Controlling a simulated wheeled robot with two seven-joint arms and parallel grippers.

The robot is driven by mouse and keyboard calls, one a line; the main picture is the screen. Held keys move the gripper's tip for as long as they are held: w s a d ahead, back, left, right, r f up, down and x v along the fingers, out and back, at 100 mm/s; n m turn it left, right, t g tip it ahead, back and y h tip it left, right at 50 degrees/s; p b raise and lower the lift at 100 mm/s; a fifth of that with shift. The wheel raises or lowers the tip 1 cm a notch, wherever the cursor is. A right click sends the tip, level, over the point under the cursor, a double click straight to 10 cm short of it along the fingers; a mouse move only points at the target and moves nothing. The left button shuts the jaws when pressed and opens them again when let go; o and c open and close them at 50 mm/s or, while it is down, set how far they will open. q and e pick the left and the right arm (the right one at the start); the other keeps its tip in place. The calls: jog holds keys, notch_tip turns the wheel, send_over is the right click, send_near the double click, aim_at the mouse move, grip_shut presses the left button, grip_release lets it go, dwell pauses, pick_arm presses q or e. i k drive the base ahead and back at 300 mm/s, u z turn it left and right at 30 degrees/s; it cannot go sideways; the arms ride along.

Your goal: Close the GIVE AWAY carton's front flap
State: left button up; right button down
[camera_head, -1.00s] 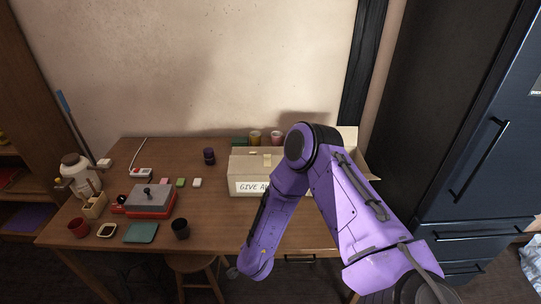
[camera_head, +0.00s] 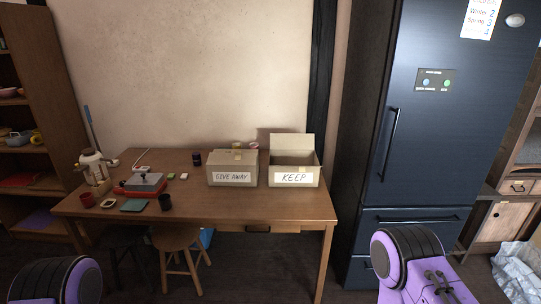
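The GIVE AWAY carton (camera_head: 218,167) is a beige box with a white label, standing on the wooden table (camera_head: 300,207) left of the KEEP carton (camera_head: 306,182). Its top looks covered by beige flaps lying roughly flat, with a small lighter patch near the middle. At this size I cannot tell exactly how the front flap lies. The KEEP carton has its back flap upright and its top open. Neither of my grippers is in view. Only purple parts of my arms show at the bottom left and bottom right, apart from the table and cartons.
A red and grey device (camera_head: 146,183), a dark cup (camera_head: 166,202), a red cup (camera_head: 87,199) and a pitcher (camera_head: 93,163) stand on the table's left. A stool (camera_head: 177,240) is in front. A dark fridge (camera_head: 425,140) stands right. The table's front right is clear.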

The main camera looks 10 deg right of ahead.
aim_at(238, 158)
jog(key=u, duration=0.55)
jog(key=i, duration=0.55)
jog(key=u, duration=0.8)
jog(key=i, duration=0.95)
jog(key=z, duration=0.3)
